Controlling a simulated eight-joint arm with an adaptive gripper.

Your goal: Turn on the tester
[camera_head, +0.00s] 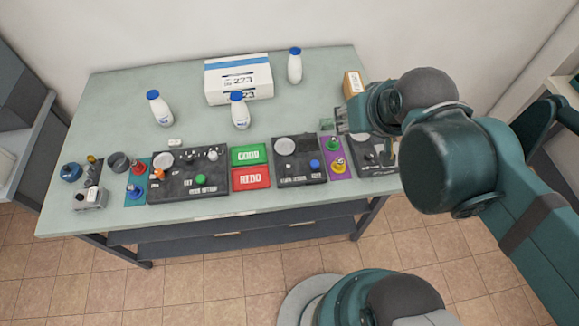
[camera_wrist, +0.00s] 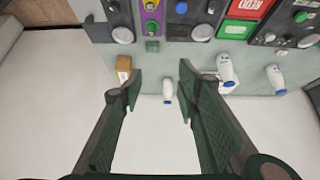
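Several dark control panels stand along the table's front edge; I cannot tell which is the tester. The left panel (camera_head: 176,187) has a white dial, an orange knob, small switches and a green button. The middle panel (camera_head: 290,178) has a white dial, a dark knob and a blue button (camera_head: 315,164); this button also shows in the wrist view (camera_wrist: 181,7). The right panel (camera_head: 367,169) is partly hidden by my arm. My gripper (camera_wrist: 160,78) is open and empty above the table's right side, its fingers spread apart in the wrist view.
Green (camera_head: 249,154) and red (camera_head: 251,179) signs lie between two panels. A purple mat (camera_head: 338,171) holds coloured buttons. White bottles (camera_head: 294,67) and a white box (camera_head: 238,79) stand farther back. A small brown box (camera_head: 353,83) is near my gripper. The table's back left is clear.

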